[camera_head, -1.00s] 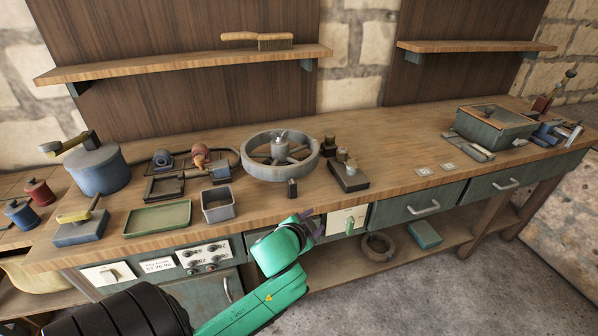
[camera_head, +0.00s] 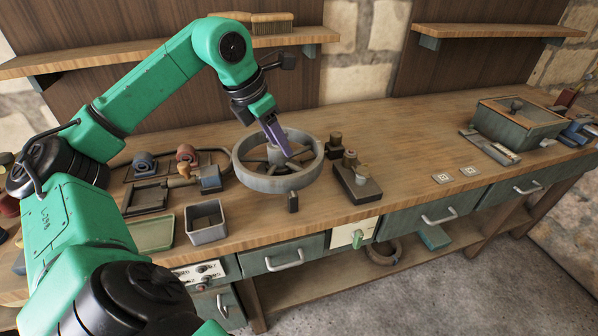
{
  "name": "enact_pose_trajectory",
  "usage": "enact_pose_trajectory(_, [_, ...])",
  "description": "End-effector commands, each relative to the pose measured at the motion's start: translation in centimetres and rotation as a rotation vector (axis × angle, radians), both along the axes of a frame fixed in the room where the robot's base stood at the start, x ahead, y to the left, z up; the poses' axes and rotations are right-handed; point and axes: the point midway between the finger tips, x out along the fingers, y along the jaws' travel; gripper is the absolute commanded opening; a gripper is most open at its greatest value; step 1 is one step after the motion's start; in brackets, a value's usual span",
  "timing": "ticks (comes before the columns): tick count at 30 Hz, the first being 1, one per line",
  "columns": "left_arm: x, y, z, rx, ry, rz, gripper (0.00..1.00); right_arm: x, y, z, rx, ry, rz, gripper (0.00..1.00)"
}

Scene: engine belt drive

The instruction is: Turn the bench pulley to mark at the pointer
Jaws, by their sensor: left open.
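The bench pulley (camera_head: 262,184) is a grey spoked wheel lying flat on the workbench, left of the picture's middle. A small dark upright block (camera_head: 292,202) stands at its front edge and may be the pointer. I cannot make out a mark on the rim. My left gripper (camera_head: 287,150) is open, with purple fingers pointing down over the wheel's hub and right-hand spokes. The fingers hide part of the hub, and I cannot tell whether they touch the wheel. My right gripper is not in view.
A dark block with knobs (camera_head: 358,185) stands right of the pulley. An open grey box (camera_head: 206,222) and a green tray (camera_head: 152,233) lie front left. A shelf with a brush (camera_head: 277,24) is behind my arm. The bench right of the dark block is largely clear.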

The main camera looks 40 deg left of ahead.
Motion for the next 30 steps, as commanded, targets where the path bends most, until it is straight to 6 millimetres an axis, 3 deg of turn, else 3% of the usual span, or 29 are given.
enact_pose_trajectory(6, [1.9,-0.8,-5.1,-0.008,0.005,-0.005,0.5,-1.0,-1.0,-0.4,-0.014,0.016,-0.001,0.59])
enact_pose_trajectory(15, [4.5,-1.6,-11.3,-0.011,0.002,-0.005,0.5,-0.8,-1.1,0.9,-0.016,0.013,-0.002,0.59])
enact_pose_trajectory(19, [5.0,-1.7,-12.5,-0.008,0.001,-0.004,0.5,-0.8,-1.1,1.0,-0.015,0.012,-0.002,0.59])
enact_pose_trajectory(26, [5.0,-1.7,-12.7,-0.007,0.001,-0.005,0.5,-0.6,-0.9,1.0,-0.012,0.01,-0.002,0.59])
enact_pose_trajectory(30, [5.0,-1.7,-12.7,-0.007,0.001,-0.005,0.0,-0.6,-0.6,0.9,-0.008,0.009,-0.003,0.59])
